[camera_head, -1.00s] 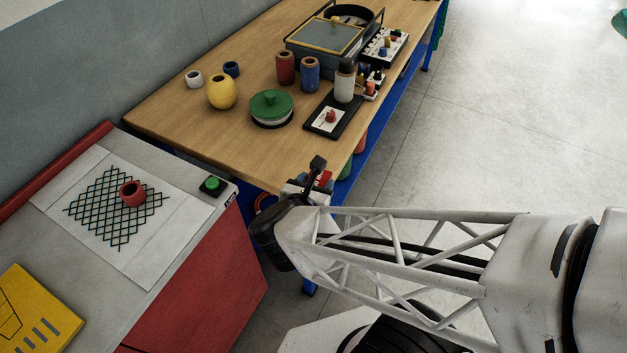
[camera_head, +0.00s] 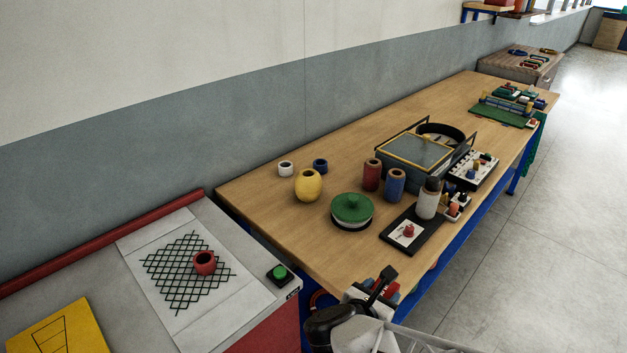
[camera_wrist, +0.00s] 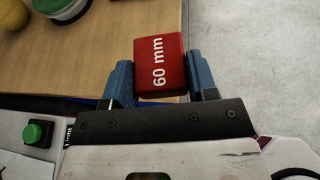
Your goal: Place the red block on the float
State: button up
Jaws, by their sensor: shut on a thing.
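My gripper (camera_wrist: 161,78) has its two blue fingers shut on a red block (camera_wrist: 160,62) marked "60 mm". In the head view my gripper (camera_head: 378,284) is low in the picture, near the front corner of the wooden table, with the block (camera_head: 392,291) partly hidden there. A round yellow thing with a hole in its top (camera_head: 308,186), which looks like a float, stands on the table. Its edge shows at the top left of the wrist view (camera_wrist: 12,13). The block is apart from it. A hollow red piece (camera_head: 204,263) sits on green netting at the left.
The wooden table (camera_head: 262,208) also holds a green-lidded round container (camera_head: 351,210), red (camera_head: 372,174) and blue (camera_head: 394,184) spools, a white bottle (camera_head: 428,202) and a black tray (camera_head: 397,243). A green button (camera_head: 280,272) is on the left bench. The table's front left is clear.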

jog(key=w+a+r, duration=0.3)
jog(key=w+a, duration=0.1)
jog(key=w, duration=0.4)
jog(key=w+a+r+m+h, duration=0.1)
jog(key=w+a+r, duration=0.2)
jog(key=w, duration=0.6)
jog(key=w+a+r+g, duration=0.1)
jog(key=w+a+r, duration=0.2)
jog(key=w, duration=0.6)
jog(key=shift+w+a+m+h, duration=0.25)
jog(key=shift+a+m+h, duration=0.05)
jog(key=shift+a, duration=1.1)
jog(key=shift+r, duration=0.1)
send_over(304, 175)
jog(key=shift+f, duration=0.75)
jog(key=shift+f, duration=0.1)
jog(key=shift+f, duration=1.65)
jog(key=shift+f, duration=0.15)
